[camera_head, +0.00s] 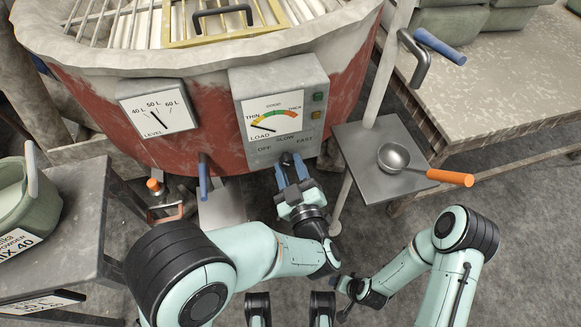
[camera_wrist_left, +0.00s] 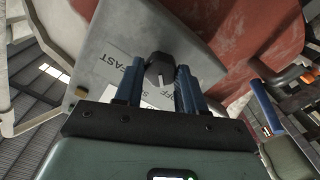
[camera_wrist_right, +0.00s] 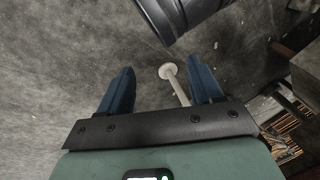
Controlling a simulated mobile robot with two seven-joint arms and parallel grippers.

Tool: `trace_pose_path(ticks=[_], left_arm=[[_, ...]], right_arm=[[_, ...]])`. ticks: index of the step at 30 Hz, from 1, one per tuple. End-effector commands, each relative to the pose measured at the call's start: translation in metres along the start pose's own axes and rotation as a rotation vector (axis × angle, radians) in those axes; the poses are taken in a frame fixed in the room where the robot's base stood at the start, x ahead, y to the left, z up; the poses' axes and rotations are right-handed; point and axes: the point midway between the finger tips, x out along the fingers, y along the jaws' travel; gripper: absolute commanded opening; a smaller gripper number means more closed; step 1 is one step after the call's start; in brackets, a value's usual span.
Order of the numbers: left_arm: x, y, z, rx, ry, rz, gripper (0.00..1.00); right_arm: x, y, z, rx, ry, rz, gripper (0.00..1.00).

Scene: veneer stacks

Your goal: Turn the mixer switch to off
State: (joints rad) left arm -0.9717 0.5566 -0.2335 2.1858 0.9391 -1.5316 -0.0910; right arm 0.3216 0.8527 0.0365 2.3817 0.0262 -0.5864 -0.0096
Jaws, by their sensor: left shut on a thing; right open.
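The mixer's grey control box (camera_head: 275,82) shows OFF, SLOW and FAST labels along its lower face. The dark switch knob (camera_wrist_left: 158,67) sits among these labels in the left wrist view, with a light mark on it. My left gripper (camera_head: 289,166) is at the box's lower edge and shut on the knob, with a blue finger on each side. In the head view the gripper mostly hides the knob, and I cannot tell its setting. My right gripper (camera_wrist_right: 160,90) is open and empty above the floor.
A level gauge (camera_head: 157,114) is left of the box on the red mixer tub (camera_head: 85,95). A blue-handled lever (camera_head: 203,176) hangs below the tub. A ladle (camera_head: 395,157) with an orange handle lies on a metal shelf (camera_head: 362,185) at right. A bench (camera_head: 500,95) stands beyond.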

Motion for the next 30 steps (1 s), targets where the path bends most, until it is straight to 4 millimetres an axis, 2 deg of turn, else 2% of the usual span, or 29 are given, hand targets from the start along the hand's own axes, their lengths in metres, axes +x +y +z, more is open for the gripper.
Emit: trace_pose_path(ticks=[1,3,14,17,30], left_arm=[[-0.001,0.0,0.001,0.0,-0.004,-0.001,0.49],[-0.001,0.0,0.001,0.0,-0.004,-0.001,0.65],[-0.005,0.001,0.0,0.001,-0.002,0.001,0.65],[-0.018,0.001,0.001,0.001,-0.004,0.002,0.65],[-0.111,0.001,0.0,0.003,-0.003,0.004,0.65]], right_arm=[[0.0,0.0,0.0,0.0,0.0,0.0,0.65],[0.0,0.0,0.0,0.0,0.0,0.0,0.65],[-0.001,0.0,0.001,0.0,-0.003,0.0,0.65],[-0.004,-0.001,0.004,-0.001,-0.011,-0.001,0.65],[-0.018,-0.006,0.021,-0.005,-0.065,-0.004,0.65]])
